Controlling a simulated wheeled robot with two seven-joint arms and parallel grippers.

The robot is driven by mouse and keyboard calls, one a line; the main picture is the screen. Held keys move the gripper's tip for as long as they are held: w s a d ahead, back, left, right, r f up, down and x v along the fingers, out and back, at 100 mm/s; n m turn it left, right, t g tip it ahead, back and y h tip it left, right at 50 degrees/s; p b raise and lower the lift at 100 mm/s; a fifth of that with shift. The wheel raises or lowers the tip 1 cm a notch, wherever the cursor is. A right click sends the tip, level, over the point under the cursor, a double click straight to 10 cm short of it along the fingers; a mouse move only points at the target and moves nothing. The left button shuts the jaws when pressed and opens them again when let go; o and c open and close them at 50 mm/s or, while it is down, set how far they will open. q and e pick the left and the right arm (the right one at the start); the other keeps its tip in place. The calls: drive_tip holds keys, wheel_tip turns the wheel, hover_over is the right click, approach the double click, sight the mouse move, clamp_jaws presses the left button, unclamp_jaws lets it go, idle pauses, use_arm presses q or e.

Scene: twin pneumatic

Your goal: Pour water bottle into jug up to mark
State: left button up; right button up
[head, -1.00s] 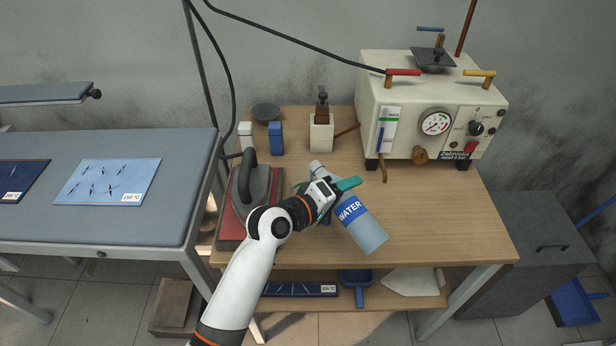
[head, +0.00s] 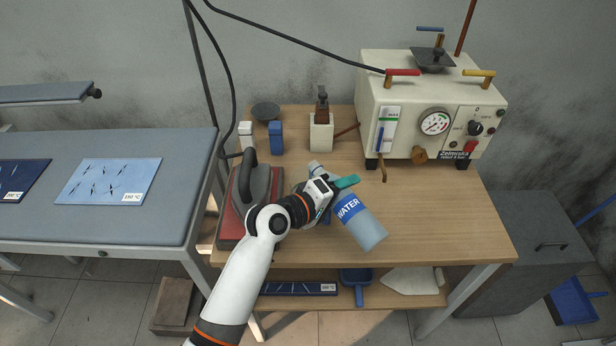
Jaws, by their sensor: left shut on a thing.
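The water bottle (head: 367,234) is pale blue with a blue WATER label. It is tilted, its neck toward the upper left and its base toward the lower right, over the middle of the wooden table. My left gripper (head: 345,183), with teal fingertips, is shut on the bottle's upper part. The neck partly shows above the gripper. I cannot make out a jug or its mark; my left gripper and forearm cover part of the table beside the bottle. My right gripper is not in view.
An iron (head: 262,190) on a red base stands left of my left gripper. A cream machine (head: 400,110) with a gauge stands at the back right. A small bottle in a cream holder (head: 321,132) and a blue block (head: 276,136) stand behind. The table's right side (head: 450,215) is clear.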

use_arm(q)
drive_tip(key=shift+n+p, duration=0.7)
drive_tip(key=shift+p, duration=0.05)
idle(3.2)
